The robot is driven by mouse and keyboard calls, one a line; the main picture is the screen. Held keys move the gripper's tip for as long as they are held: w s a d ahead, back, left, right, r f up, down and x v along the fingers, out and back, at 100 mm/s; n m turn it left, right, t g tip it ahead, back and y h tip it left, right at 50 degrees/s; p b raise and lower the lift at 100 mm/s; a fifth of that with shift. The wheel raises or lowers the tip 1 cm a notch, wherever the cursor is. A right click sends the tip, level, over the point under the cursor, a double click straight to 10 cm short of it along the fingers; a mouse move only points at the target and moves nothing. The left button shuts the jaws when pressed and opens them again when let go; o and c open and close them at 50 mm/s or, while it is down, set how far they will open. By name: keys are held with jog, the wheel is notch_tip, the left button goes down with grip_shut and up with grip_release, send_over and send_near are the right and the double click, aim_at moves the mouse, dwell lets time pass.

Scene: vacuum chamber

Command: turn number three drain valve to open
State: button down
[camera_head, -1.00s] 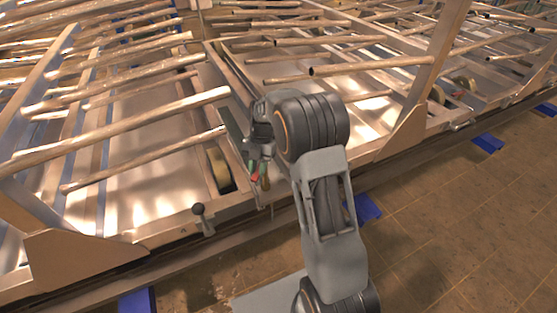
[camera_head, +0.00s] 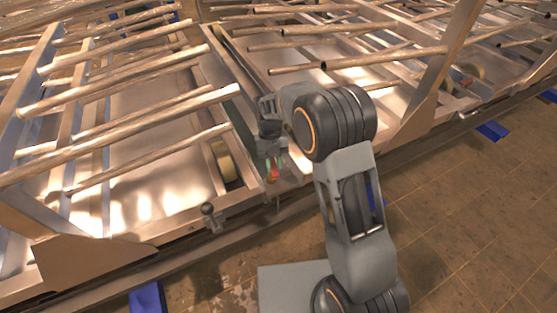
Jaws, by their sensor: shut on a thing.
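A small valve fitting with a red part (camera_head: 273,175) and a green part beside it sits at the front edge of the metal frame, in the middle of the head view. I cannot read a number on it. My gripper (camera_head: 271,150) points down over this fitting, with its dark jaws shut on the valve handle. The jaws and wrist hide most of the handle, so its exact angle cannot be told. A lever with a dark ball knob (camera_head: 207,209) stands on the front rail to the left, apart from my gripper.
Long metal tubes (camera_head: 130,135) lie in rows across the frame behind and left of my gripper. Angled metal posts with gusset plates (camera_head: 95,262) rise along the front rail. Blue pads (camera_head: 146,298) sit below the rail.

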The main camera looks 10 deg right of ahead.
jog(key=shift+f, duration=0.1)
jog(key=c, duration=1)
grip_release()
jog(key=shift+o, duration=0.2)
jog(key=p+v, duration=0.2)
jog(key=v, duration=1.2)
jog(key=shift+p, duration=0.35)
jog(key=shift+s, duration=0.1)
